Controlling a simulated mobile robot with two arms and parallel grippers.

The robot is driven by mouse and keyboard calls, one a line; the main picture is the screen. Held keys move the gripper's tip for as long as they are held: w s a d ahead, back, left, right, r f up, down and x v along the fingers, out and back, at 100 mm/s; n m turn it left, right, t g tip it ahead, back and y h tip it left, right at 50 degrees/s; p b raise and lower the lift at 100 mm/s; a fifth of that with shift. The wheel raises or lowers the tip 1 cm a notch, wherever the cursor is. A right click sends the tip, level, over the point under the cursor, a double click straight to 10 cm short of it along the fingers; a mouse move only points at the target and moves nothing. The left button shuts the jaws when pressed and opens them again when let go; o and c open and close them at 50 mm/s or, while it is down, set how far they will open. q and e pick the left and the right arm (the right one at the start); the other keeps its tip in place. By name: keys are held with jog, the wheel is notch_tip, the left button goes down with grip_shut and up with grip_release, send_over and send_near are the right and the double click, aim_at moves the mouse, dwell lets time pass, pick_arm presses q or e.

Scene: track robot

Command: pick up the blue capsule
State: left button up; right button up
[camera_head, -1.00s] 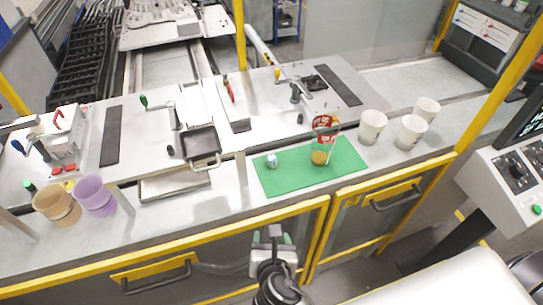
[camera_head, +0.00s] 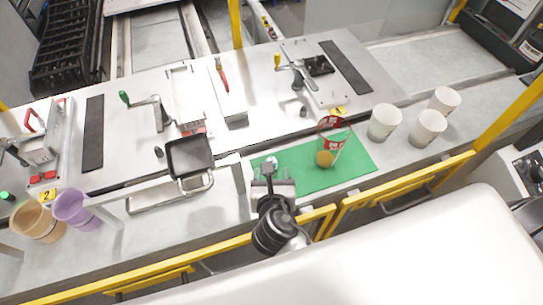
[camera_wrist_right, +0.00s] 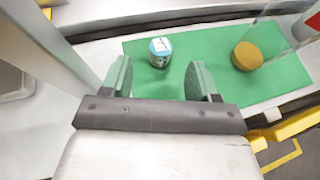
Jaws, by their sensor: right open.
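In the head view the capsule (camera_head: 271,161) is at the mat's left end, partly hidden by my gripper. My right gripper (camera_wrist_right: 160,80) is open, with its two green-grey fingers apart. The capsule is just ahead of the fingertips, roughly centred between them, and not held. In the head view my right gripper (camera_head: 269,178) is at the mat's front left edge. My left gripper is not in view.
A clear cup with red print (camera_head: 332,136) and a yellow-brown round thing (camera_head: 325,159) are on the mat right of the capsule. White cups (camera_head: 384,122) stand farther right. A black pan (camera_head: 189,156) is to the left. Purple (camera_head: 73,208) and tan (camera_head: 36,222) cups stand far left.

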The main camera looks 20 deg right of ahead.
jog(key=shift+w+d+f, duration=0.15)
jog(key=shift+w+f, duration=0.05)
jog(key=shift+w, duration=0.4)
jog(key=shift+w+d+f, duration=0.1)
jog(key=shift+w+f, duration=0.05)
jog(key=shift+w, duration=0.15)
jog(key=p+x, duration=0.2)
jog(key=x, duration=0.2)
jog(key=shift+w+d+f, duration=0.1)
jog(key=shift+w+d, duration=0.05)
jog(key=shift+w+f, duration=0.2)
jog(key=shift+w, duration=0.1)
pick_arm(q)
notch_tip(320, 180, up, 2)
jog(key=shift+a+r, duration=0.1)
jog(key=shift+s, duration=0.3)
pick_arm(e)
jog(key=c, duration=1)
